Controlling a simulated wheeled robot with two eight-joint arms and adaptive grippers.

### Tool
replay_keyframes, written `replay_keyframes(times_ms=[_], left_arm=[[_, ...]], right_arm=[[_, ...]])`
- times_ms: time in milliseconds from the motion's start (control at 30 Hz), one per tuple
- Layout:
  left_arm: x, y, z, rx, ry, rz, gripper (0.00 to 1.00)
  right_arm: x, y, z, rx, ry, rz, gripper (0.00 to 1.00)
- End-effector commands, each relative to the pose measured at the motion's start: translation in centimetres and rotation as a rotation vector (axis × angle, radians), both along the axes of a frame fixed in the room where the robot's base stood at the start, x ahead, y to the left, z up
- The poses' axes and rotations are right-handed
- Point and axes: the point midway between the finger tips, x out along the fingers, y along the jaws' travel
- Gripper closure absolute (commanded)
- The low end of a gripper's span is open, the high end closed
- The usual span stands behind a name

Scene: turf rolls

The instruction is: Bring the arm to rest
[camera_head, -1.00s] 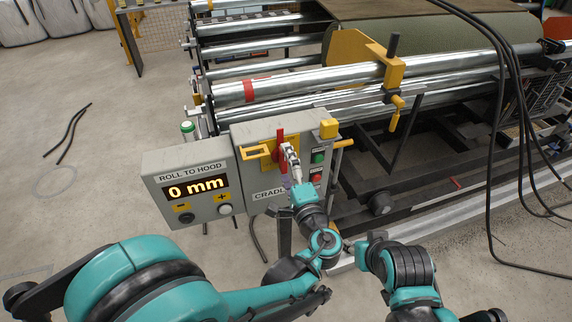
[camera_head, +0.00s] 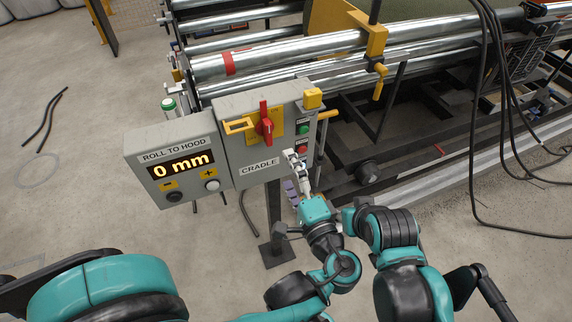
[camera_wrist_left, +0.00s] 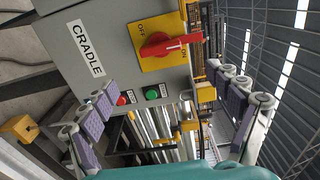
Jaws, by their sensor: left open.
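My left gripper (camera_head: 296,168) is open and empty, in front of the lower right of the grey cradle box (camera_head: 227,150) in the head view. In the left wrist view its two purple-padded fingers (camera_wrist_left: 165,80) stand wide apart. The red rotary switch (camera_head: 265,123) on its yellow plate is clear of the fingers. In the left wrist view the switch (camera_wrist_left: 168,45) has its handle pointing toward the ON side. My right arm (camera_head: 395,230) shows at lower right; its gripper is not seen.
A display (camera_head: 180,164) reads 0 mm beside the box. Green (camera_head: 303,129) and red (camera_head: 302,150) buttons sit on the box's right side. Steel rollers (camera_head: 290,54) lie behind. Black cables (camera_head: 481,120) hang at right. Open floor (camera_head: 70,190) lies at left.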

Motion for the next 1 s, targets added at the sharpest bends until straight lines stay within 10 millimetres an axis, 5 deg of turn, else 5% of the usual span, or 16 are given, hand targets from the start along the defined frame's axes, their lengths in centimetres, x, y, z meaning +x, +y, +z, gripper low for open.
replay_keyframes(times_ms=[467,567,700,800,1000], left_arm=[[0.4,0.9,-0.3,-0.014,0.025,0.015,0.1],[1.6,4.0,-1.4,-0.073,0.111,0.064,0.1],[2.3,11.3,-4.5,-0.272,0.311,0.184,0.1],[1.0,16.0,-6.8,-0.485,0.441,0.275,0.1],[-3.6,21.0,-9.2,-0.981,0.559,0.423,0.1]], right_arm=[[0.0,0.0,0.0,0.0,0.0,0.0,0.6],[0.0,0.0,0.0,0.0,0.0,0.0,0.6],[0.0,0.0,0.0,0.0,0.0,0.0,0.6],[0.0,0.0,0.0,0.0,0.0,0.0,0.6],[0.0,0.0,0.0,0.0,0.0,0.0,0.6]])
